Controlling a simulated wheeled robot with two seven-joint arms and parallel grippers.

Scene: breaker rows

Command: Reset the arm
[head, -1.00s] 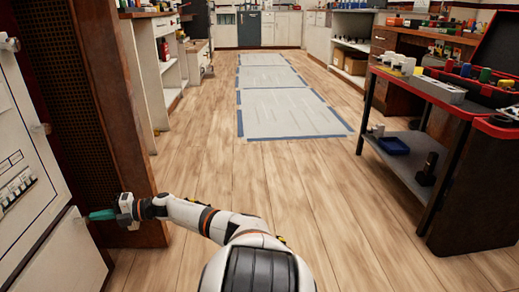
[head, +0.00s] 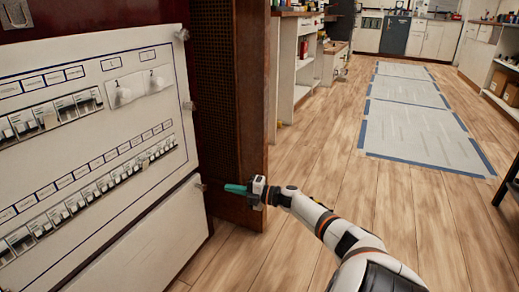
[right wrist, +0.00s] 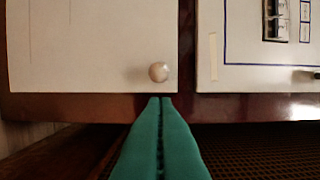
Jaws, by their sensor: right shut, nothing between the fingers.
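My right gripper (head: 236,189) has green fingers, shut with nothing between them. In the head view it points left, close to the right edge of the breaker panel and beside a round knob (head: 201,186). In the right wrist view the shut fingertips (right wrist: 160,100) lie just below a pale round knob (right wrist: 158,72) on a white door (right wrist: 90,45); I cannot tell whether they touch. The breaker panel (head: 120,115) carries an upper breaker row (head: 50,115) and a longer lower breaker row (head: 90,198). My left gripper is out of view.
A dark brown post with a mesh side (head: 225,100) stands right behind the gripper. Shelves and cabinets (head: 295,60) line the back. A pale floor mat with blue edges (head: 420,130) lies on the wood floor, which is clear around my arm.

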